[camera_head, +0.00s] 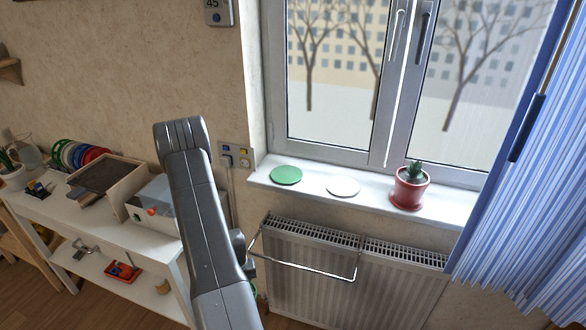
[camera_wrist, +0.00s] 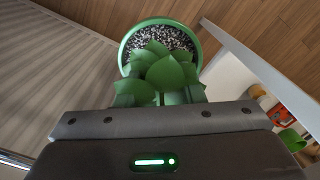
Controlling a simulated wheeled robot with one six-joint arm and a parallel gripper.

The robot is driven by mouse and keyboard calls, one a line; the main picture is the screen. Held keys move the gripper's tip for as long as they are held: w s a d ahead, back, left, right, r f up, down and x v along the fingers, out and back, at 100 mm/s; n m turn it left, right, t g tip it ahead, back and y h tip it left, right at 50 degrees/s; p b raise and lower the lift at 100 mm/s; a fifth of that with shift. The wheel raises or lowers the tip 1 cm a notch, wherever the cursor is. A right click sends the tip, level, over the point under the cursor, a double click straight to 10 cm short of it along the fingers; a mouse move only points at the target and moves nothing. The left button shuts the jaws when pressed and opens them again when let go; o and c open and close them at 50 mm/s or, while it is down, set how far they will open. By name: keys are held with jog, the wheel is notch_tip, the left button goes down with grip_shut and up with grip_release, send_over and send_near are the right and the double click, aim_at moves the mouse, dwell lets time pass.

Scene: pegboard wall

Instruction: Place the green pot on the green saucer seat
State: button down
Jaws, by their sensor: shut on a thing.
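The green pot (camera_wrist: 127,50) holds dark speckled soil and a plant with broad green leaves. It is in the wrist view, just beyond my gripper (camera_wrist: 160,98), which is shut on it; the leaves partly cover the contact. Below the pot the wooden floor shows. In the head view my arm hides the gripper and nearly all of the pot. The green saucer seat (camera_head: 286,175) is a flat green disc at the left end of the window sill, with nothing on it. My gripper is below the sill, beside the radiator.
The white sill (camera_head: 316,193) also bears a bare white disc (camera_head: 343,186) and a red pot with a cactus (camera_head: 408,190). A radiator (camera_head: 310,280) with a rail (camera_head: 310,268) is below. A cluttered white shelf table (camera_head: 120,232) stands left; a blue curtain (camera_head: 530,190) hangs right.

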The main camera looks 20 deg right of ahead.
jog(key=r, duration=0.1)
jog(key=d+r+p, duration=0.1)
jog(key=r, duration=0.3)
jog(key=shift+w+d+r, duration=0.1)
jog(key=shift+d, duration=0.25)
jog(key=s+d+r, duration=0.1)
jog(key=d+r, duration=0.3)
jog(key=r, duration=1)
jog(key=s+d+r+n, duration=0.1)
jog(key=d+r, duration=0.3)
jog(key=r, duration=1)
jog(key=s+d+r+n, duration=0.1)
jog(key=s+d+r, duration=0.2)
jog(key=r, duration=1.2)
jog(key=shift+s+d, duration=0.2)
jog(key=shift+d, duration=0.2)
